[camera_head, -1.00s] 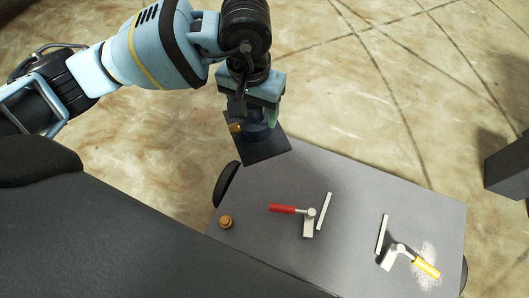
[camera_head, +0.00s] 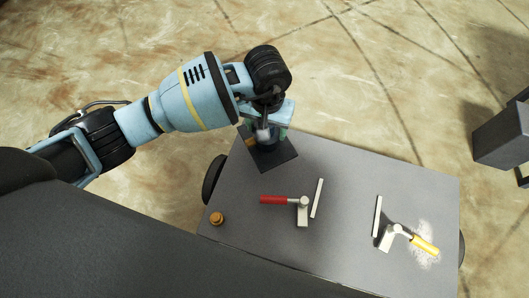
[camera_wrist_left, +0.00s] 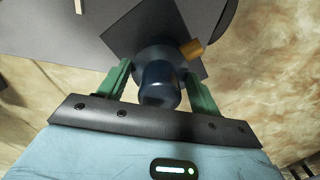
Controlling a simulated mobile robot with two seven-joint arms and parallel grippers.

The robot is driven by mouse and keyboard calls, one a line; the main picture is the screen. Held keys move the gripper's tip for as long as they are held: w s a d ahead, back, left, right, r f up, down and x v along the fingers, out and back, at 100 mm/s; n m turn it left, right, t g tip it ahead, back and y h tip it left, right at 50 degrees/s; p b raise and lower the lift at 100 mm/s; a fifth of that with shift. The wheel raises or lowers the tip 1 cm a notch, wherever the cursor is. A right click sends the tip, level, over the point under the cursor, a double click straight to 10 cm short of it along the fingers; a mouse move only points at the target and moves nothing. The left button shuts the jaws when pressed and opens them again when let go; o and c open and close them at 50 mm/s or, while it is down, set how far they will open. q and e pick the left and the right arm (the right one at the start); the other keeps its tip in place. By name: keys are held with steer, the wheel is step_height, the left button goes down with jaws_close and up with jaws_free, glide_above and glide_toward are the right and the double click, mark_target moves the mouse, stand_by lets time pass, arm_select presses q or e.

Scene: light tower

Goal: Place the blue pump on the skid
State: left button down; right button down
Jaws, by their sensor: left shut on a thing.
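The blue pump (camera_wrist_left: 160,85) is a dark blue cylinder with a brass side outlet (camera_wrist_left: 192,48). A dark square plate (camera_head: 274,160) lies under it and moves with it. My left gripper (camera_wrist_left: 157,68) has its green fingers on both sides of the pump and is shut on it. In the head view, the pump is mostly hidden by the gripper. The plate overlaps the far left corner of the grey platform (camera_head: 400,185); I cannot tell whether it touches. No separate skid can be made out. My right gripper is not in view.
On the platform are a small brass fitting (camera_head: 216,218), a red-handled valve (camera_head: 275,199) and a yellow-handled valve (camera_head: 423,244), each valve beside a pale bar. A dark grey block (camera_head: 503,135) stands at the far right.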

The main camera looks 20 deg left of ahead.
mark_target(266, 146)
arm_select(q)
step_height(266, 146, down, 4)
steer(key=shift+r+b, duration=0.1)
steer(key=shift+b, duration=0.7)
steer(key=shift+w+f, duration=0.1)
steer(key=shift+f, duration=0.4)
steer(key=shift+f+b, duration=1.2)
steer(key=shift+f, duration=1.3)
steer(key=shift+f, duration=0.1)
steer(key=c, duration=0.7)
jaws_free()
steer(key=shift+f, duration=0.1)
steer(key=o, duration=0.4)
